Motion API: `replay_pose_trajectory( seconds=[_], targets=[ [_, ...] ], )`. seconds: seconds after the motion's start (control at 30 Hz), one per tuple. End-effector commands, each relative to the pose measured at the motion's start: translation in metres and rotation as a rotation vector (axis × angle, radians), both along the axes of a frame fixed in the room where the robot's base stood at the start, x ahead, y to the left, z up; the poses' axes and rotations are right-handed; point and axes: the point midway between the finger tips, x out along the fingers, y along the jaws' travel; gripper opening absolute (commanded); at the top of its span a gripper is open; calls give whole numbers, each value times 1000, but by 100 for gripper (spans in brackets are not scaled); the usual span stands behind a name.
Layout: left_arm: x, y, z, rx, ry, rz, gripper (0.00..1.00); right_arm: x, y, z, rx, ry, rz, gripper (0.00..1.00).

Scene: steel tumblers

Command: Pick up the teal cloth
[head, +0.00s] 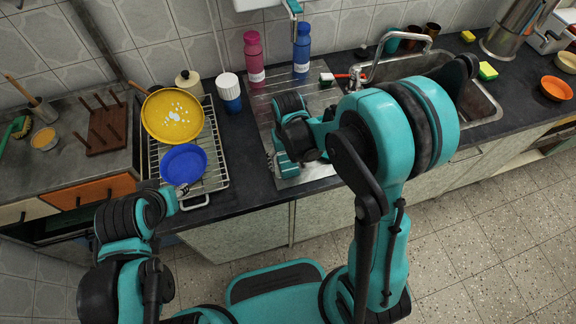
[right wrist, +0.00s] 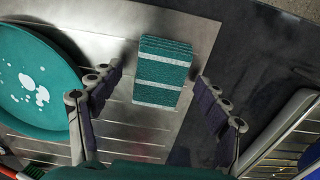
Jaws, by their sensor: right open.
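The teal cloth (right wrist: 164,72) is a folded block with pale stripes, lying on the steel drainboard in the right wrist view. My right gripper (right wrist: 160,88) is open and empty, with one finger on either side of the cloth's near end and gaps between. In the head view the cloth (head: 287,168) shows only partly, under my right gripper (head: 282,152) and arm. My left gripper (head: 182,193) is near the counter's front edge by the dish rack; its jaws are too small to read.
A teal plate with white spots (right wrist: 28,85) lies left of the right gripper in the wrist view. The wire rack (head: 214,150) holds yellow and blue plates. A pink bottle (head: 254,54) and blue bottle (head: 301,50) stand behind. The sink (head: 470,98) is to the right.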

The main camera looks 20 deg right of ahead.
Motion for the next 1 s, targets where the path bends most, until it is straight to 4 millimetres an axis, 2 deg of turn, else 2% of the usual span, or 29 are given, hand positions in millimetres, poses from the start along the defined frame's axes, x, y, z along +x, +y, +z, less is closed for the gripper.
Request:
replay_pose_trajectory(
  seconds=[0.1, 0.27, 0.3, 0.73, 0.87, 1.0],
  targets=[
    [0, 0, 1, 0, 0, 0, 40, 0, 0, 2, 0, 0, 0, 76],
    [0, 0, 1, 0, 0, 0, 40, 0, 0, 2, 0, 0, 0, 34],
    [0, 0, 1, 0, 0, 0, 40, 0, 0, 2, 0, 0, 0, 29],
    [0, 0, 4, 0, 0, 0, 40, 0, 0, 7, 0, 0, 0, 29],
    [0, 0, 12, 0, 0, 0, 40, 0, 0, 21, 0, 0, 0, 29],
    [0, 0, 24, 0, 0, 0, 40, 0, 0, 46, 0, 0, 0, 29]
  ],
)
